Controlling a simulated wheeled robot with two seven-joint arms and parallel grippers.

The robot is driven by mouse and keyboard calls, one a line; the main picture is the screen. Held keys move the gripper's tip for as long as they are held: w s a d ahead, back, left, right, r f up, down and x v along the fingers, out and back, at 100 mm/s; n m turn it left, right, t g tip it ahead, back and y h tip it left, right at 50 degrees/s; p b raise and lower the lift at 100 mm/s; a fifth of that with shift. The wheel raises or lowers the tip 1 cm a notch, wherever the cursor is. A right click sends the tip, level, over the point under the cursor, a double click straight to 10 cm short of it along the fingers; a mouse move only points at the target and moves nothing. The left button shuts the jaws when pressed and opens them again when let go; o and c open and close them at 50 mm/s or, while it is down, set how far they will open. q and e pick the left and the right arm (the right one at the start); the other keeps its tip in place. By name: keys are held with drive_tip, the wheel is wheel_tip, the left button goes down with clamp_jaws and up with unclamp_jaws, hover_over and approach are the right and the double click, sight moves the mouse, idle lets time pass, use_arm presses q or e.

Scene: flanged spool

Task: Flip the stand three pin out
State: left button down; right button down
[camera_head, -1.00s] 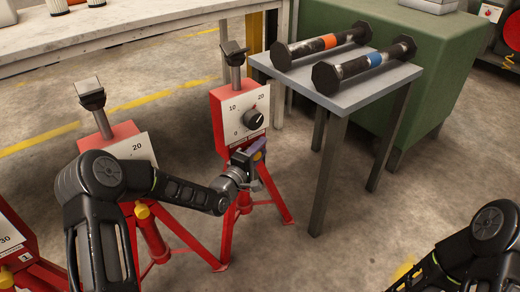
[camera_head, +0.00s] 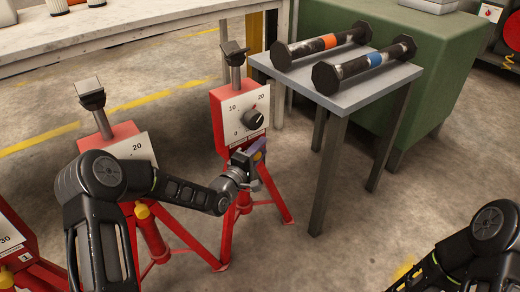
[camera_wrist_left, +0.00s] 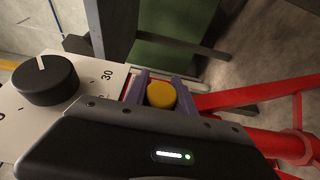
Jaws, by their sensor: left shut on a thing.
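The red stand (camera_head: 222,120) with a white dial plate and black knob stands upright left of the small grey table. Its yellow pin (camera_wrist_left: 161,95) shows in the left wrist view between the purple fingers of my left gripper (camera_wrist_left: 160,92). The gripper is shut on the pin's head. In the head view my left gripper (camera_head: 249,157) is at the lower part of this stand's red box, below the knob, and the pin is mostly hidden. My right arm shows at the lower right, its gripper out of frame.
A second red stand (camera_head: 128,142), partly behind my left arm, has a yellow pin (camera_head: 141,211). A third stand (camera_head: 14,238) is at the left edge. Two dumbbell-like spools lie on the grey table (camera_head: 349,97). A green cabinet (camera_head: 440,60) stands behind; floor in front is clear.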

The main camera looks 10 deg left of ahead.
use_arm(q)
drive_tip(key=shift+s+d+f, duration=0.1)
drive_tip(key=shift+s+d, duration=1)
drive_tip(key=shift+d, duration=0.25)
drive_tip(key=c, duration=1)
unclamp_jaws()
drive_tip(key=shift+c, duration=0.2)
drive_tip(key=p+v, duration=0.2)
drive_tip(key=v, duration=0.5)
drive_tip(key=shift+s+p, duration=0.35)
drive_tip(key=shift+s, duration=0.05)
